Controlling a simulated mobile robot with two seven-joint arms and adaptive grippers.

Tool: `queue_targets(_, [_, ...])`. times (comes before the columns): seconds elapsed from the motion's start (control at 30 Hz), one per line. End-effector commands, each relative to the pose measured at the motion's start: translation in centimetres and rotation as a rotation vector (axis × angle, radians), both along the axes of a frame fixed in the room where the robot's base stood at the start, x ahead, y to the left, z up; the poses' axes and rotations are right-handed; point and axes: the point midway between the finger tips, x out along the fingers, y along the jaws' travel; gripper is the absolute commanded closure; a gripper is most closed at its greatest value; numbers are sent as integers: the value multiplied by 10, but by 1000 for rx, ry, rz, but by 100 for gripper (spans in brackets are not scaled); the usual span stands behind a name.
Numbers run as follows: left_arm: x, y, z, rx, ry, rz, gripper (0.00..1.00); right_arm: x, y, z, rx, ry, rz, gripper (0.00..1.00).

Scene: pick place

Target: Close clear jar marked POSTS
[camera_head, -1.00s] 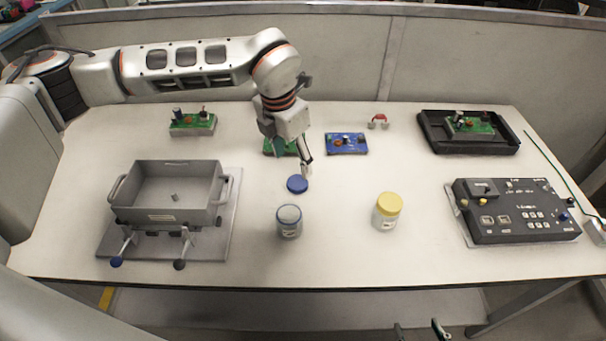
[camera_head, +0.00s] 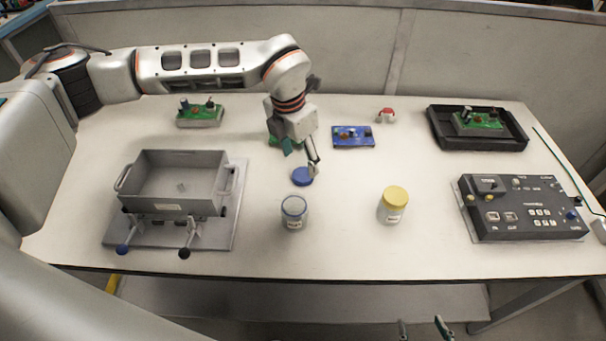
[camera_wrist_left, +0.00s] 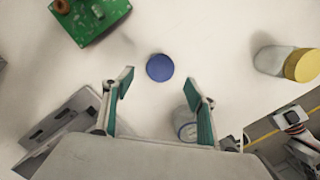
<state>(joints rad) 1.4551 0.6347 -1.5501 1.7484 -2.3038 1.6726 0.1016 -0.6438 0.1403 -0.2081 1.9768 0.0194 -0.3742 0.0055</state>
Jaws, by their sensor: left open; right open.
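An open clear jar (camera_head: 293,214) stands upright on the table, with a small label too small to read. It also shows in the left wrist view (camera_wrist_left: 184,127), partly behind a finger. A round blue lid (camera_head: 302,177) lies flat on the table just behind the jar. My left gripper (camera_head: 300,160) is open and empty, pointing down above the lid. In the left wrist view the blue lid (camera_wrist_left: 160,68) appears between and just beyond the two fingertips, apart from them. My right gripper (camera_head: 421,330) shows only as fingertips at the bottom edge, open and empty.
A jar with a yellow lid (camera_head: 394,206) stands right of the open jar. A grey bin (camera_head: 170,207) is on the left, a black control box (camera_head: 522,210) on the right. Circuit boards, including a blue one (camera_head: 353,137), lie behind. The table between the jars is clear.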

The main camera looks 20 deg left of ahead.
Motion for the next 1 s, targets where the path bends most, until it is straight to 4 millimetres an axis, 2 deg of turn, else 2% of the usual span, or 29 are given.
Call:
queue_targets(0.4, [4, -5, -50, 1, 3, 0, 43, 0, 0, -3, -2, 1, 1, 45])
queue_targets(0.77, [5, -5, -51, 0, 0, 0, 43, 1, 0, -1, -4, -2, 1, 45])
queue_targets(0.8, [5, -5, -51, 0, 0, 0, 53, 1, 0, -1, -3, -2, 1, 45])
queue_targets(0.9, [5, -5, -51, 0, 1, 0, 71, 1, 0, -1, -3, -3, 0, 45])
queue_targets(1.0, [5, -5, -51, 0, 1, 0, 71, 1, 0, -1, -3, -3, 0, 45])
